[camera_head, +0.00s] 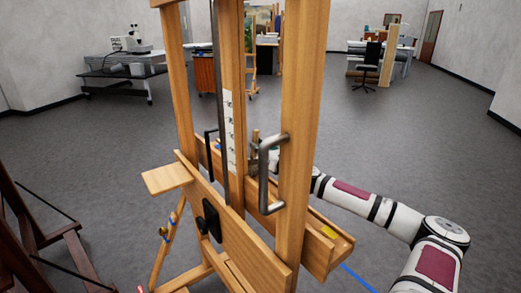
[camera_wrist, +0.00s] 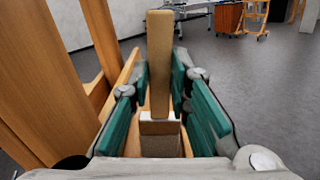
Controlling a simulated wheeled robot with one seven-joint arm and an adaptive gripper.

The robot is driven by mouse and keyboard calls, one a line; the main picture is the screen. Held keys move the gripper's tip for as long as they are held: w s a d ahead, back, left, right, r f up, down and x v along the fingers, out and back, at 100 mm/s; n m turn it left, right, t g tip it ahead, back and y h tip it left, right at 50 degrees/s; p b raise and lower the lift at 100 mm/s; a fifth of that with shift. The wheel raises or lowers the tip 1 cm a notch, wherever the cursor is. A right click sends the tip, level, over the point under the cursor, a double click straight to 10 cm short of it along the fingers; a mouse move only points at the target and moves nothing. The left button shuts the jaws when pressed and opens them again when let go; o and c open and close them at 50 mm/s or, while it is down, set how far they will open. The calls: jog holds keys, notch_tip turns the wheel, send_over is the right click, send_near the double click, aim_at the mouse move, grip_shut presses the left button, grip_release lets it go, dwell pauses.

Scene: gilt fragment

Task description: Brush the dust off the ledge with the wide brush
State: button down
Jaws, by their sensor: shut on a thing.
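In the wrist view my gripper (camera_wrist: 160,75) has its green-padded fingers shut on the wide brush (camera_wrist: 159,50). The brush's pale wooden handle stands up between the fingers, with a white band and a grey-brown block below it. In the head view the gripper is mostly hidden behind the easel's uprights, and a short piece of wood that looks like the brush handle (camera_head: 255,136) shows there. The easel's wooden ledge (camera_head: 318,250) runs across behind the front board. Dust on it is too small to tell. I cannot tell whether the brush touches the ledge.
The easel's upright (camera_head: 304,120) and a grey metal handle (camera_head: 264,175) stand close to my arm. A yellow item (camera_head: 329,231) lies on the ledge's right end. A dark wooden frame (camera_head: 45,235) stands at left. The grey floor at right is open.

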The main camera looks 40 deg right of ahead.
jog(key=w+b, duration=0.1)
jog(key=w, duration=0.2)
jog(key=shift+w, duration=0.35)
dwell(0.3)
notch_tip(320, 180, up, 9)
jog(key=p, duration=0.4)
jog(key=shift+p, duration=0.35)
jog(key=shift+a, duration=0.1)
dwell(0.4)
